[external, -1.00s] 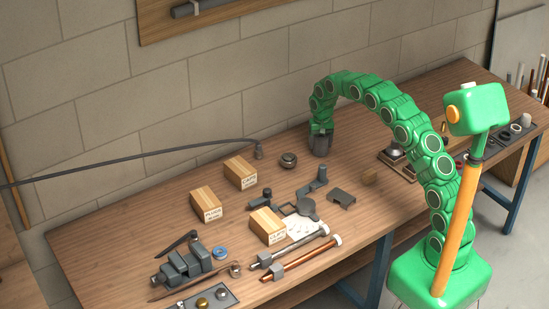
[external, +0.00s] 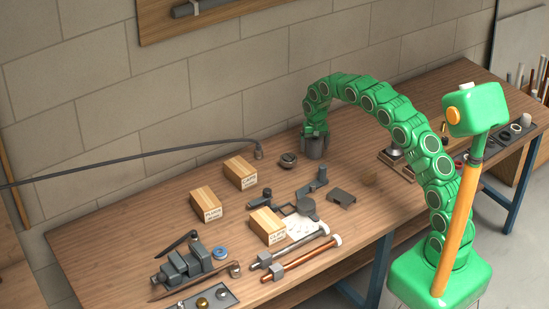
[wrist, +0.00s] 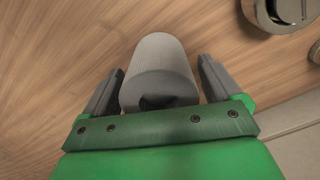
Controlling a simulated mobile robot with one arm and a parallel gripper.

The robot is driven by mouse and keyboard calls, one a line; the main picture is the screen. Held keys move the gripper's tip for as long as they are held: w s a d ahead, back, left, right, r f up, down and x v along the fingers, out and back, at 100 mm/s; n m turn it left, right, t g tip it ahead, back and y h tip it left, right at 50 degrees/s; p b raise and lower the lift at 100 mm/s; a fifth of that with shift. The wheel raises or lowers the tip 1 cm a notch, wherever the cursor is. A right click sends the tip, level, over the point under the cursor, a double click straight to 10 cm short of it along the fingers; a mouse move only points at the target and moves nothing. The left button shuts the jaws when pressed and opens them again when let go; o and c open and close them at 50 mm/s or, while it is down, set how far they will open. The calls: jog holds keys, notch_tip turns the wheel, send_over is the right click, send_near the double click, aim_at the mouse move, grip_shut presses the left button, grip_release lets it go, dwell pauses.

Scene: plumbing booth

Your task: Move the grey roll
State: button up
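The grey roll (external: 314,150) is a short grey cylinder that appears to stand upright on the wooden bench, near the back. In the wrist view the roll (wrist: 158,85) lies between my two dark fingers, with a dark hole in its near end. My gripper (external: 315,131) is above it and pointing down. In the wrist view my gripper (wrist: 160,78) looks open, with a finger on each side of the roll and narrow gaps between. The roll's foot is hard to make out.
A round metal fitting (external: 288,160) stands just left of the roll; it also shows in the wrist view (wrist: 285,10). Wooden boxes (external: 241,172), a dark bracket (external: 341,197) and pipes (external: 300,258) lie nearer the front. Bare bench lies between the roll and bracket.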

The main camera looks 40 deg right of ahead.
jog(key=shift+o, duration=0.4)
jog(key=shift+r, duration=0.15)
notch_tip(320, 180, up, 7)
jog(key=shift+r, duration=0.25)
jog(key=shift+s+r, duration=0.15)
jog(key=s+d+r+n, duration=0.1)
jog(key=s+r, duration=0.5)
jog(key=s, duration=0.7)
jog(key=s+d+r+n, duration=0.1)
jog(key=s+r, duration=0.6)
jog(key=s, duration=0.6)
jog(key=s+f+n+g, duration=0.1)
jog(key=s+f+n, duration=0.1)
jog(key=s, duration=2.9)
jog(key=shift+n+g, duration=0.4)
jog(key=shift+n, duration=0.2)
